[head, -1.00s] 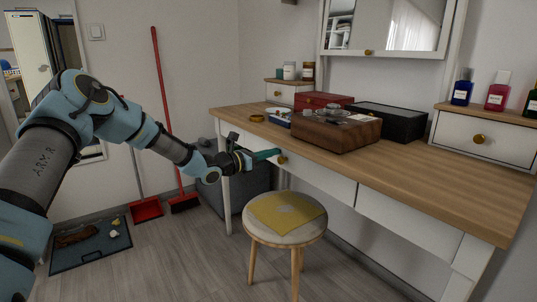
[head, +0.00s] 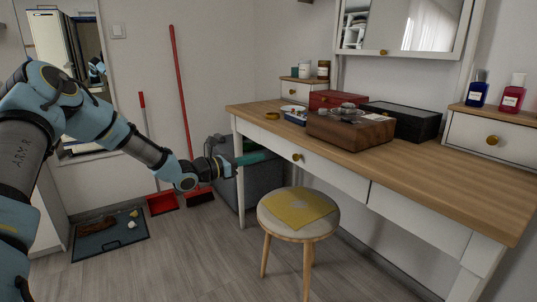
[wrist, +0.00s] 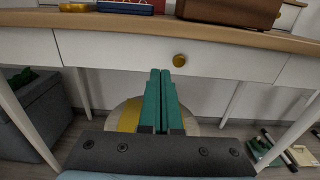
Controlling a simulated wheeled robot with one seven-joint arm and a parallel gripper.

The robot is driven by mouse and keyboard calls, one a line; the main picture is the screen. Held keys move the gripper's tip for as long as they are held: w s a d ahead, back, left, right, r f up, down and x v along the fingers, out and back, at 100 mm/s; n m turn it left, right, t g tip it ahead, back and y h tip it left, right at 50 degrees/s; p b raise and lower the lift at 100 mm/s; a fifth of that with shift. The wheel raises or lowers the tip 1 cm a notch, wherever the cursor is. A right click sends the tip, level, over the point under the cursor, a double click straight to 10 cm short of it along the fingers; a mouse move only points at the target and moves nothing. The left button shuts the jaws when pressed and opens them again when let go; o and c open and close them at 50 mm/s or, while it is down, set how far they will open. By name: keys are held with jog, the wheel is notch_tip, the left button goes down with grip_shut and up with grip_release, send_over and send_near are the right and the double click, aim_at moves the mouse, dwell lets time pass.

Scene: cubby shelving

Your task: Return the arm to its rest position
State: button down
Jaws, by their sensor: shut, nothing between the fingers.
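My arm reaches in from the left in the head view. My gripper (head: 262,157) is in front of the dressing table's left drawer (head: 310,162), to the left of its gold knob (head: 297,157). In the wrist view, its two green fingers (wrist: 160,75) lie side by side, shut and empty, pointing at the drawer front below the gold knob (wrist: 179,60). The drawer looks closed. The fingers appear apart from the table.
A round stool (head: 298,232) with a yellow cloth (head: 298,208) stands in front of the table (head: 440,165). A grey bin (head: 262,180) stands behind my gripper. A red broom (head: 184,100) leans on the wall.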

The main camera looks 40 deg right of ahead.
jog(key=shift+a, duration=0.8)
jog(key=s+a+f+m+g+y, duration=0.15)
jog(key=s+a+m+y, duration=0.3)
jog(key=a, duration=0.45)
jog(key=s+a+f+m+g+y, duration=0.1)
jog(key=s+a+f+m+y, duration=0.25)
jog(key=a+m, duration=0.35)
jog(key=s+a+r+m+t+y, duration=0.25)
jog(key=a+y, duration=0.25)
jog(key=a, duration=1.2)
jog(key=s+a+r+m+t+y, duration=0.25)
jog(key=a+m+y, duration=0.2)
jog(key=a, duration=1.15)
notch_tip(320, 180, up, 24)
jog(key=p, duration=2.4)
jog(key=shift+a+f, duration=0.15)
jog(key=shift+a, duration=0.15)
jog(key=shift+w, duration=0.1)
